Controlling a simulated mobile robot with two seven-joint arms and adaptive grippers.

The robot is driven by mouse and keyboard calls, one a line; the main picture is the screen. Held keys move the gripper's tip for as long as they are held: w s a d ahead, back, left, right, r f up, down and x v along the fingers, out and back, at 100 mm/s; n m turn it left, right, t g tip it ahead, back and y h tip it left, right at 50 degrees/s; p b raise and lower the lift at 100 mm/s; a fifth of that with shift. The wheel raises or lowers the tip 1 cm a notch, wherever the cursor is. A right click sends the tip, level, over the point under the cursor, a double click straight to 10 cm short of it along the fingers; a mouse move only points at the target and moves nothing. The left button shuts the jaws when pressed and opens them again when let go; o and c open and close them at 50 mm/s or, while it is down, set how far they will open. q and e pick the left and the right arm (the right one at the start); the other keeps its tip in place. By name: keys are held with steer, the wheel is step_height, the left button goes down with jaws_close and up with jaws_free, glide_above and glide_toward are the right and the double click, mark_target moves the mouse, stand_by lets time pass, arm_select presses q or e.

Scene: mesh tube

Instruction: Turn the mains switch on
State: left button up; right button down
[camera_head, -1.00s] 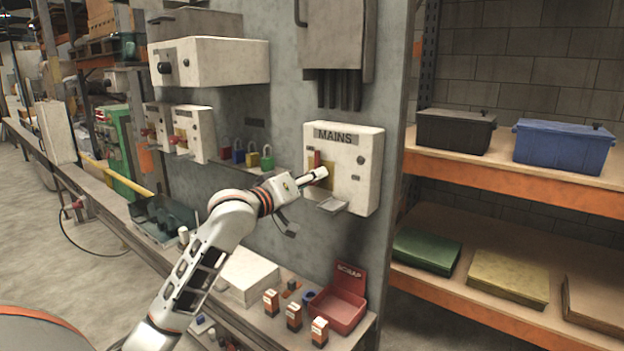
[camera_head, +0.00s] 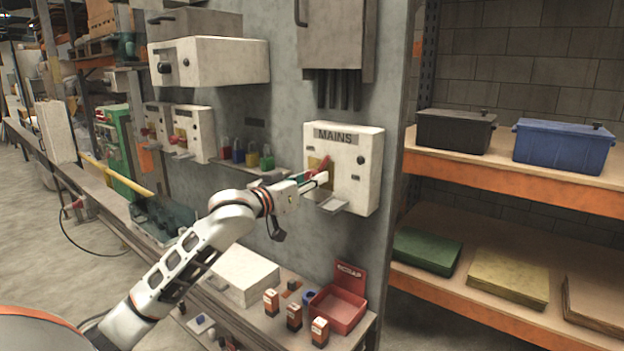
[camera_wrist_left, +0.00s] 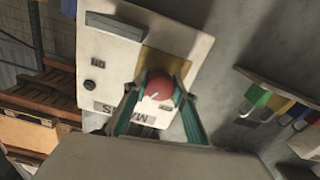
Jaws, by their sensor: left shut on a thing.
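The pale mains switch box (camera_head: 363,172), labelled MAINS, is fixed to the grey wall panel, with a yellow plate (camera_head: 313,163) on its front. Its red handle (camera_head: 323,166) leans, with its upper end to the right in the head view. My left gripper (camera_head: 317,180) is at the handle. In the left wrist view the gripper (camera_wrist_left: 158,97) has its green-edged fingers on both sides of the round red handle end (camera_wrist_left: 158,85), shut on it. The fingers partly hide the handle's lower part. My right gripper is not in view.
Coloured padlocks (camera_head: 252,158) hang to the left. Shelves with crates (camera_head: 563,146) are at right.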

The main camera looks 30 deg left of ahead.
arm_select(q)
steer(key=m, duration=0.5)
steer(key=shift+m, duration=0.4)
steer(key=m, duration=0.5)
steer(key=shift+m, duration=0.4)
steer(key=o, duration=1.1)
steer(key=shift+s+a, duration=0.15)
steer(key=shift+s, duration=1.85)
steer(key=shift+s+a, duration=0.2)
steer(key=shift+s, duration=1.75)
steer(key=shift+s+a, duration=0.15)
steer(key=shift+s, duration=1.85)
